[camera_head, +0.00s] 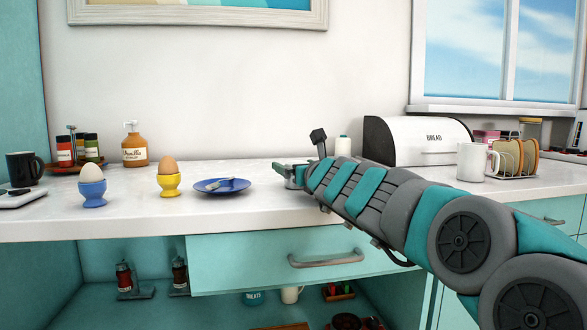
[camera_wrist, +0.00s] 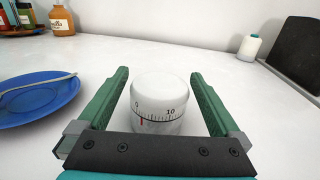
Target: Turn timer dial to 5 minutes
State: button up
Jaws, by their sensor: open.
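The timer is a white cylinder with a dial (camera_wrist: 160,95), standing upright on the counter in the wrist view. Its scale shows a small figure at the left and "10" to the right, with a red mark near the left end of the visible scale. My gripper (camera_wrist: 160,82) is open, with one green finger on each side of the timer and a visible gap on both sides. In the head view my gripper (camera_head: 283,167) is low over the counter, and the timer is mostly hidden by it.
A blue plate (camera_head: 206,188) with a utensil lies left of my gripper; it also shows in the wrist view (camera_wrist: 30,105). Egg cups, yellow (camera_head: 169,185) and blue (camera_head: 93,194), stand further left. A bread bin (camera_head: 400,145) and white mug (camera_head: 470,163) are at right.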

jog(key=b+v, duration=0.1)
jog(key=v, duration=0.4)
jog(key=shift+s+d, duration=0.15)
jog(key=shift+s, duration=0.2)
